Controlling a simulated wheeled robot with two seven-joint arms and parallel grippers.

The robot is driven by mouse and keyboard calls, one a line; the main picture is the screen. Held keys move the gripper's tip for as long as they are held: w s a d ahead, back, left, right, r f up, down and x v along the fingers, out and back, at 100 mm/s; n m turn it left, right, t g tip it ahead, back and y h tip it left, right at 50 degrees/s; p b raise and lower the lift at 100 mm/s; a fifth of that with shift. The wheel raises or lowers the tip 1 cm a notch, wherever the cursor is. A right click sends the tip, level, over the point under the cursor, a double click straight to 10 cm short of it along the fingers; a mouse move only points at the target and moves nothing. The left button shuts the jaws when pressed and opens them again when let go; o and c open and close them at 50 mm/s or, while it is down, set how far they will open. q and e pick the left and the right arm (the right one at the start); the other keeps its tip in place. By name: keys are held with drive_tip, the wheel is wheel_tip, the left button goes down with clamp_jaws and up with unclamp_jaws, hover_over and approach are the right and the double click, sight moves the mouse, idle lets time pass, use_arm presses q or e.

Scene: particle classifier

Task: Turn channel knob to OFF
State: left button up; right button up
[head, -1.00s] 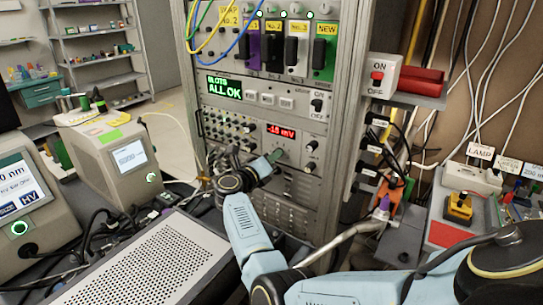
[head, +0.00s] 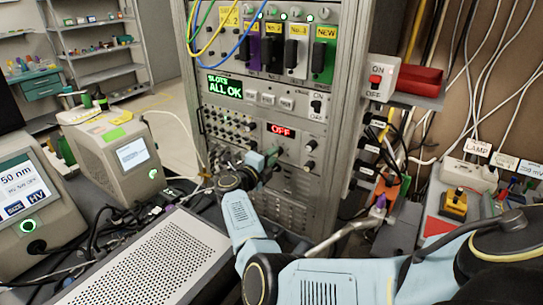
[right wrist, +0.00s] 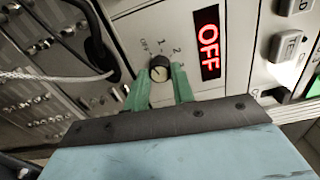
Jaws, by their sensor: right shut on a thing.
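The channel knob (right wrist: 160,68) is a small dark round knob with a pale face on the light rack panel. Markings OFF, 1 and 2 arc above it in the right wrist view. Its pointer direction is hard to read. The red display (right wrist: 207,43) beside it reads OFF, and so does the same display in the head view (head: 281,130). My right gripper (right wrist: 161,78) has its green fingers on either side of the knob, shut on it. In the head view my right gripper (head: 273,160) is at the panel just below the display, covering the knob. My left gripper is not in view.
The rack (head: 330,140) holds a green SLOTS ALL OK display (head: 225,87) and several other knobs. An ON/OFF switch box (head: 379,80) is on its right side. A perforated metal box (head: 150,262) and two instruments stand left of my arm.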

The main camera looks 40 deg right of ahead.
idle(0.5)
drive_tip(key=o, duration=1)
drive_tip(key=shift+a, duration=0.1)
drive_tip(key=v, duration=0.7)
drive_tip(key=shift+a, duration=0.2)
drive_tip(key=shift+s+r, duration=0.1)
